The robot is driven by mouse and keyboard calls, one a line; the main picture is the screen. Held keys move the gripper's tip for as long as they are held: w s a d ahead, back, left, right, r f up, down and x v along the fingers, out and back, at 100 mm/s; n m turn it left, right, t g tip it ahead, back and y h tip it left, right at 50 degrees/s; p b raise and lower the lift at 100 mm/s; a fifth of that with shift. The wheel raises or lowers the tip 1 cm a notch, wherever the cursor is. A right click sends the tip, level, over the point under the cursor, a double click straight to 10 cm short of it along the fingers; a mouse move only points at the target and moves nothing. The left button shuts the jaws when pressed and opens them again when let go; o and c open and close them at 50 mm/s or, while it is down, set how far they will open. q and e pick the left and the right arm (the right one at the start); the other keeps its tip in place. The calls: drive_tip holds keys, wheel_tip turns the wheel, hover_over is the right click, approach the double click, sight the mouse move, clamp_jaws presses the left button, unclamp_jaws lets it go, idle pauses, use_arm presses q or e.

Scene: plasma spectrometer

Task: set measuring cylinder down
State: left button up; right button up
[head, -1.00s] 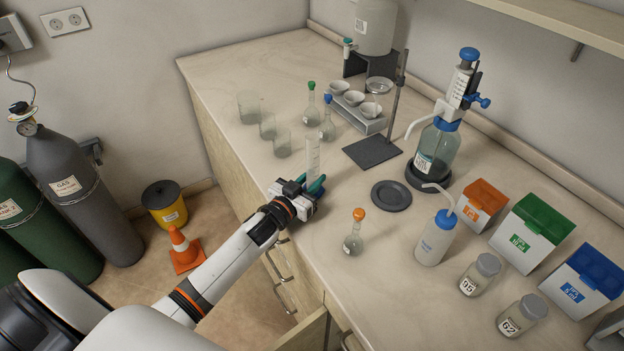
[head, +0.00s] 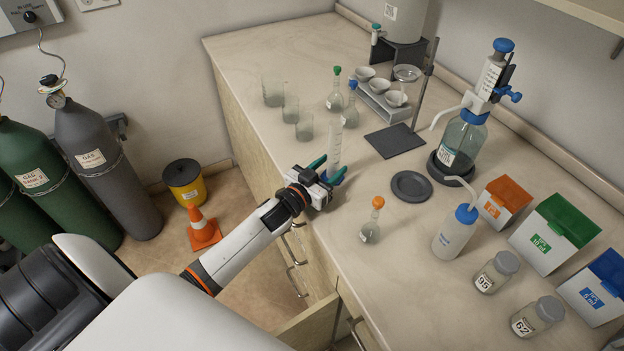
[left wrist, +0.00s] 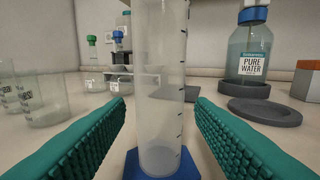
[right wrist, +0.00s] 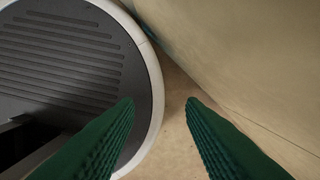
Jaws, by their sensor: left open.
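The clear measuring cylinder (head: 334,148) stands upright on the bench near its front left edge. In the left wrist view the cylinder (left wrist: 161,85) rises from a blue base (left wrist: 162,165) that rests on the bench top. My left gripper (head: 327,170) is open, with its teal fingers on either side of the cylinder's lower part. In the left wrist view a gap shows between each finger and the glass. My right gripper (right wrist: 160,103) is open and empty, low beside the bench front and over my own base.
Several beakers (head: 290,108) and two stoppered flasks (head: 335,98) stand behind the cylinder. An orange-stoppered flask (head: 370,233) is to its right, near a dark round plate (head: 411,186). A stand base (head: 394,141) lies farther back. An open drawer (head: 310,325) juts out at the front.

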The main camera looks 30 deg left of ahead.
use_arm(q)
drive_tip(key=s+a+b, duration=0.1)
drive_tip(key=s, duration=0.9)
drive_tip(key=shift+s+a, duration=0.25)
drive_tip(key=shift+s, duration=0.05)
